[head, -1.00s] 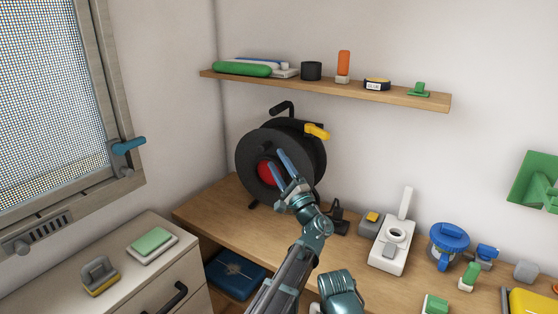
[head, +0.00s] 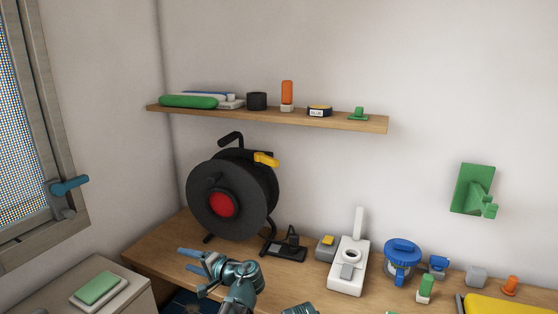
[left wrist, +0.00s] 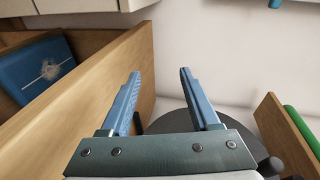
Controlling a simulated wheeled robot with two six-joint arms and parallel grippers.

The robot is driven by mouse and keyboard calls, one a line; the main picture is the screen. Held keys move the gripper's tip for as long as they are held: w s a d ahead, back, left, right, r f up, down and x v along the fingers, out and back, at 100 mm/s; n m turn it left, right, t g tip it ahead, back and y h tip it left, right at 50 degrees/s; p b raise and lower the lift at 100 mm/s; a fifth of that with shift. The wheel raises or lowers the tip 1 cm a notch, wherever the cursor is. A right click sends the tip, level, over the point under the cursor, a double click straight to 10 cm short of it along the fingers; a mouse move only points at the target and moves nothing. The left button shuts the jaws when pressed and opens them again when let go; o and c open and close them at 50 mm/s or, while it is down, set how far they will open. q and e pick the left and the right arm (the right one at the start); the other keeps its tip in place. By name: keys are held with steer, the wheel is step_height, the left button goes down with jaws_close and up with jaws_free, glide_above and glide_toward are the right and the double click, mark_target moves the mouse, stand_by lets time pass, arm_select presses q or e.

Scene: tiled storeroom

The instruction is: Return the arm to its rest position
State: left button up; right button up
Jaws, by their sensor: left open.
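My left gripper (head: 184,259) is open and empty, low in the head view. It shows in front of and below the black cable reel (head: 204,190) with its red hub, over the wooden bench (head: 150,262). In the left wrist view the two blue fingers of the gripper (left wrist: 159,73) stand wide apart with nothing between them. The dark disc of the reel (left wrist: 178,122) shows behind the gripper there. Another teal part of me shows at the bottom edge of the head view. My right gripper cannot be made out.
A wall shelf (head: 345,122) with small items hangs above the reel. A black stand (head: 287,247), a white device (head: 348,270) and a blue-lidded jar (head: 400,258) stand on the bench to the right. A drawer cabinet (head: 60,283) is at the lower left, below a window.

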arm_select(q)
steer(key=s+f+n+g+h, duration=0.3)
steer(key=s+f+g+h, duration=0.15)
steer(key=s+f, duration=0.5)
steer(key=s+d+f+n+g+h, duration=0.2)
steer(key=s+d+f+h, duration=0.6)
steer(key=d+h, duration=0.1)
steer(key=s+d+m+g+y, duration=0.15)
steer(key=s+d+m, duration=0.35)
steer(key=d, duration=0.7)
step_height(320, 180, up, 18)
steer(key=p, duration=1.8)
steer(key=shift+s+a+n, duration=0.15)
steer(key=shift+s+n, duration=0.1)
steer(key=shift+n, duration=0.15)
